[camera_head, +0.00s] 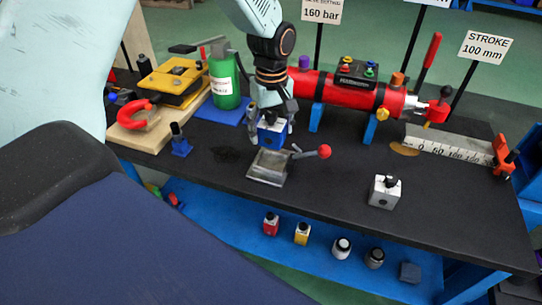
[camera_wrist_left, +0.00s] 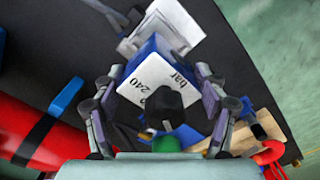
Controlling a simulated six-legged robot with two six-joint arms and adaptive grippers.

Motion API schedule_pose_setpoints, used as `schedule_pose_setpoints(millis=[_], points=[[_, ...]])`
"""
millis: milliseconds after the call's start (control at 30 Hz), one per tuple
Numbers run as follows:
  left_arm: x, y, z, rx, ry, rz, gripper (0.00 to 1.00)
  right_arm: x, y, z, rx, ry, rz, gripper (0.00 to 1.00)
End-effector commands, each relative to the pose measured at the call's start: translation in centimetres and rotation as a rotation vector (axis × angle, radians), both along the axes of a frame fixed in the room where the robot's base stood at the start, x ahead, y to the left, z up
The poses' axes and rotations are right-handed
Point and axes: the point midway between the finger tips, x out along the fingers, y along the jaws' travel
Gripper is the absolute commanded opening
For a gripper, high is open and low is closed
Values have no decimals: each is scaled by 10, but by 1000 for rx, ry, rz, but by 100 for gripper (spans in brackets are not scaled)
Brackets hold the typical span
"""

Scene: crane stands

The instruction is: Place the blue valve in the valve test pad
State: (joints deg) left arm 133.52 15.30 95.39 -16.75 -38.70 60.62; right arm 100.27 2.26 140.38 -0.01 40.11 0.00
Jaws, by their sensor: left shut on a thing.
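The blue valve (camera_head: 271,136) is a small block with a white top and a black knob. My left gripper (camera_head: 272,108) is shut on it from above, with fingers on both sides. In the left wrist view the valve (camera_wrist_left: 150,84) sits between the fingers (camera_wrist_left: 158,80), its top lettered "240 bar". The valve test pad appears to be the grey metal block (camera_head: 267,168) with a red-knobbed lever (camera_head: 324,151). The valve is just behind its far edge in the head view; I cannot tell its height. The pad (camera_wrist_left: 172,24) also shows beyond the valve in the wrist view. My right gripper is out of view.
A white valve (camera_head: 384,191) stands on the black bench to the right. Behind are a red cylinder (camera_head: 340,92) and a green bottle (camera_head: 225,82). A small blue stand (camera_head: 180,142) is at left. Several small blocks sit on the lower blue shelf (camera_head: 225,215).

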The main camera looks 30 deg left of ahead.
Motion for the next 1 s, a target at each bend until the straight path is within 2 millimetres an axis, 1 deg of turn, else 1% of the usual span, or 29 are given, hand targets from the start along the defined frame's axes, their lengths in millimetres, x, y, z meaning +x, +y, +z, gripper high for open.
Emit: schedule_pose_setpoints(millis=[33, 133, 200, 433, 633, 733, 900, 933, 1000], points=[[0, 0, -11, 1, 1, 0, 10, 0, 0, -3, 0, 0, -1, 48], [0, 1, -26, 0, -1, -1, 10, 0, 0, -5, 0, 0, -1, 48], [1, 1, -32, 0, -2, -1, 10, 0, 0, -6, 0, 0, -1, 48], [1, 1, -45, 0, -4, -2, 10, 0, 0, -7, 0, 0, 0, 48], [0, 1, -70, 0, -1, -2, 10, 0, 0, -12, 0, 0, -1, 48], [1, 1, -76, 0, -4, -2, 10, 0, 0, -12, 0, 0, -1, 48], [1, 1, -75, 0, -5, -2, 10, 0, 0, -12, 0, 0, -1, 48], [0, 1, -76, 0, -2, -2, 75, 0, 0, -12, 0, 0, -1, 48], [0, 1, -76, 0, -2, -2, 81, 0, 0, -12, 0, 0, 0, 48]])
